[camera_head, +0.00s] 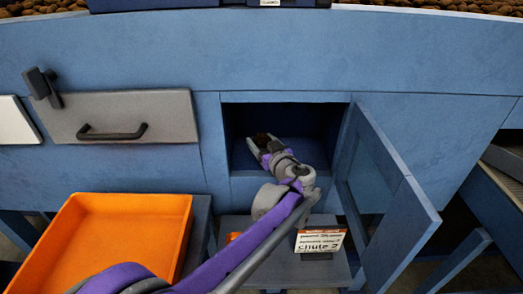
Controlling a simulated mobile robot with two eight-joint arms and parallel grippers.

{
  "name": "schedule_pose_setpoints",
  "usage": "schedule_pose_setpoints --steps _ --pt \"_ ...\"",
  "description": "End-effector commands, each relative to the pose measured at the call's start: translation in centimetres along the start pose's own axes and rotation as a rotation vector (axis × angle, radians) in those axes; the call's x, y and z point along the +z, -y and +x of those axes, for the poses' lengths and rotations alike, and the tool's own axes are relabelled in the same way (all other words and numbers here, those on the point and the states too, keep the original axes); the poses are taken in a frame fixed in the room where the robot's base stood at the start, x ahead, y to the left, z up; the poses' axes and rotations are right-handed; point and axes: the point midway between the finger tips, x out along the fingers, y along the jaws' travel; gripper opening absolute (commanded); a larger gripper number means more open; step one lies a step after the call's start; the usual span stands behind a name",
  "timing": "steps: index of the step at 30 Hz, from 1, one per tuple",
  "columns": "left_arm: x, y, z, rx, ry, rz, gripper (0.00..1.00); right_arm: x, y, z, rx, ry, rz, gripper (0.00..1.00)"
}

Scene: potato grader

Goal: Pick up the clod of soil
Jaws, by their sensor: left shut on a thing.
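A small dark brown clod of soil (262,138) shows between the fingertips of my left gripper (261,147), inside an open compartment (307,121) in the blue machine front. The left gripper is shut on the clod, and its fingers and wrist hide part of it. I cannot tell whether the clod touches the compartment floor. My left arm reaches in from the bottom of the view. My right gripper is not in view.
The compartment's blue door (408,205) stands open on the right. A grey drawer (165,106) with a black handle is left. Below are an orange tray (122,207) and a grey shelf (290,268) with an upside-down sign (320,241). Potatoes (35,7) line the top.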

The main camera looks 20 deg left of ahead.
Motion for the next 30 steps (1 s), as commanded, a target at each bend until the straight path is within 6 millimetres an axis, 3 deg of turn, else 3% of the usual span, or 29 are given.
schedule_pose_setpoints --steps 3,21,30 --pt "-1.9 0.2 -0.9 0.002 0.0 0.0 0.11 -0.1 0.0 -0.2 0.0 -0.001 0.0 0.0" --pt "0.6 6.0 -14.9 0.005 0.0 0.0 0.11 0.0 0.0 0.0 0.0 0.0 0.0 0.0" --pt "1.0 7.4 -18.0 0.001 0.0 0.0 0.11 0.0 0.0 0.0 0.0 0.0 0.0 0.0"
